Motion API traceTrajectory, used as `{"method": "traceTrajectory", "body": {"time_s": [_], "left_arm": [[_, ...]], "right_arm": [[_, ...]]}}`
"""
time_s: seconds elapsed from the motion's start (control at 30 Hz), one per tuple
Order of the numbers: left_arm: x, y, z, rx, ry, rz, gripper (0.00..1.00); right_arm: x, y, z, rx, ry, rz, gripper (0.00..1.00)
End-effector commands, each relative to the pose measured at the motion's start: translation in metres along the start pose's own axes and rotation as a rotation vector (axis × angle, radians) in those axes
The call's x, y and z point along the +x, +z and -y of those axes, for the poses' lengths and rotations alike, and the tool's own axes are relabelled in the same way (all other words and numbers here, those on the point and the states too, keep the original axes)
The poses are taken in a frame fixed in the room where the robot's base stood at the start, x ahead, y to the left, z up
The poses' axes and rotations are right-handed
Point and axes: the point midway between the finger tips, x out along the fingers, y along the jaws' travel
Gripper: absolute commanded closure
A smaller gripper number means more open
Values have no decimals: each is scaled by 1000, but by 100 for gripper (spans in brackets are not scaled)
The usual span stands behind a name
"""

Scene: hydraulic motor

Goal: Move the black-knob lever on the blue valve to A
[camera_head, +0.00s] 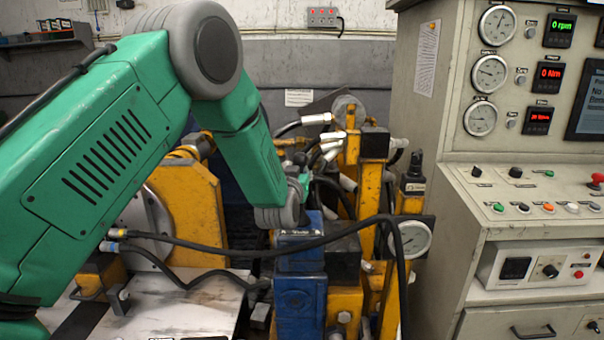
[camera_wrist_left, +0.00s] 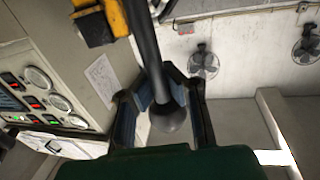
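The blue valve (camera_head: 300,300) stands at the bottom middle of the head view, on the yellow and blue motor rig. In the left wrist view, the black-knob lever (camera_wrist_left: 146,40) runs down from the top edge. Its round dark knob (camera_wrist_left: 170,118) sits between my left gripper's fingers. My left gripper (camera_wrist_left: 162,76) has its bent fingers drawn in close on both sides of the lever's shaft, just beyond the knob. In the head view my green left arm and wrist hide the fingers and knob. The A marking cannot be made out. My right gripper is not in view.
Black hoses (camera_head: 300,248) cross in front of the valve. A pressure gauge (camera_head: 411,239) is right of it, with metal hose fittings behind. A grey control cabinet (camera_head: 450,130) with dials and buttons fills the right. A pale metal plate (camera_head: 185,312) lies at lower left.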

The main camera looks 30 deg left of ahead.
Motion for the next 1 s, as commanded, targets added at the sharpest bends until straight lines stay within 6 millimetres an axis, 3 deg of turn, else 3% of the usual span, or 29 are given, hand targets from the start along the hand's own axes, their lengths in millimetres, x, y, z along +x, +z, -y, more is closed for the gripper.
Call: {"method": "traceTrajectory", "body": {"time_s": [0.1, 0.43, 0.83, 0.93, 1.0], "left_arm": [[-3, 3, 3, -41, 6, -4, 100], [-14, 17, 52, -389, 4, -71, 100], [-16, 17, 60, -449, 3, -80, 100], [-16, 17, 60, -449, 3, -81, 67], [-14, 17, 60, -448, 3, -81, 67]], "right_arm": [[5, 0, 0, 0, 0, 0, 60], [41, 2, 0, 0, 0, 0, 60], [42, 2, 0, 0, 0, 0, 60], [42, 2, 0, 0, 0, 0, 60], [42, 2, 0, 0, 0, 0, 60]]}}
